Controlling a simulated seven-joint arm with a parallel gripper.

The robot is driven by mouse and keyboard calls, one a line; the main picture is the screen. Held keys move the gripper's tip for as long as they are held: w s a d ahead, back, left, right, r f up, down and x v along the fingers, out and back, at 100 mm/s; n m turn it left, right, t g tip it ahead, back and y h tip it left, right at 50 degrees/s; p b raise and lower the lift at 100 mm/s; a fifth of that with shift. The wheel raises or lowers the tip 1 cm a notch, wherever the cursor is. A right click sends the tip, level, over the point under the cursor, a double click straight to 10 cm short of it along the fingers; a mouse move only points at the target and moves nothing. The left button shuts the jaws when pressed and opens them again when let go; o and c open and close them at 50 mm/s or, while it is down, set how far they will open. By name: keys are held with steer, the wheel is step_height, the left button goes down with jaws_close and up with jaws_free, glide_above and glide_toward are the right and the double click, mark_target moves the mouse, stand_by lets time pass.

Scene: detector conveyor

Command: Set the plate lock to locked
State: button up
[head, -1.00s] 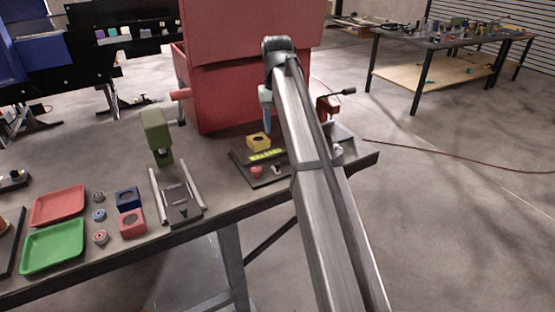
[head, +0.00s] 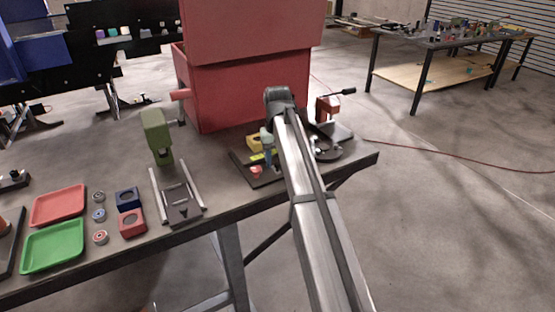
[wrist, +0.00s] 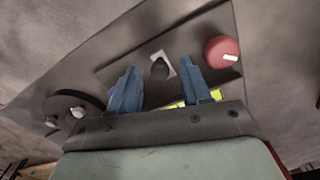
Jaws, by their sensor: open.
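A dark panel (head: 243,170) on the bench carries a red knob (head: 256,172) and a yellow-green strip (head: 257,157). In the wrist view the red knob (wrist: 222,52) has a white mark, and a small black knob (wrist: 160,69) stands on a light plate beside it. I cannot tell for certain which control is the plate lock. My gripper (wrist: 158,66) is open, its blue fingers on either side of the black knob in the picture; contact cannot be told. In the head view my gripper (head: 268,158) is low over the panel, and the arm hides part of it.
A yellow block (head: 254,142) stands at the panel's back edge. A dark round plate (head: 326,151) and a red press with a lever (head: 328,107) are to the right. A large red housing (head: 240,95) rises behind. A green press (head: 157,135) stands left.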

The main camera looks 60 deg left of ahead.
jaws_close()
stand_by(0.5)
